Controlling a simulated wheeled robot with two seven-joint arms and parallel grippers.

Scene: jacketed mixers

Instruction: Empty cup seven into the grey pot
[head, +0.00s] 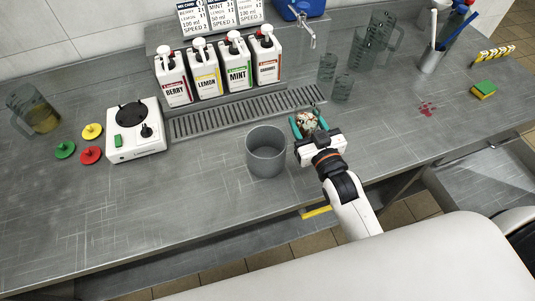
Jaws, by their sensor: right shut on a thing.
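The grey pot (266,158) stands upright on the steel counter, near its front edge. It is open at the top and I see no contents in it. My right gripper (310,130) is just right of the pot, shut on a small cup (308,122) with pale and brown contents and teal at its sides. The cup is beside the pot, not over it. The gripper hides part of the cup, and I cannot read a number on it. My left gripper is out of view.
A white mixer base (136,131) stands at the left, beside coloured lids (90,155) and a jug (34,110) with brownish liquid. Labelled pump bottles (207,72) line the back behind a drain grate (246,111). Clear beakers (342,88) stand behind the cup. Counter left of the pot is free.

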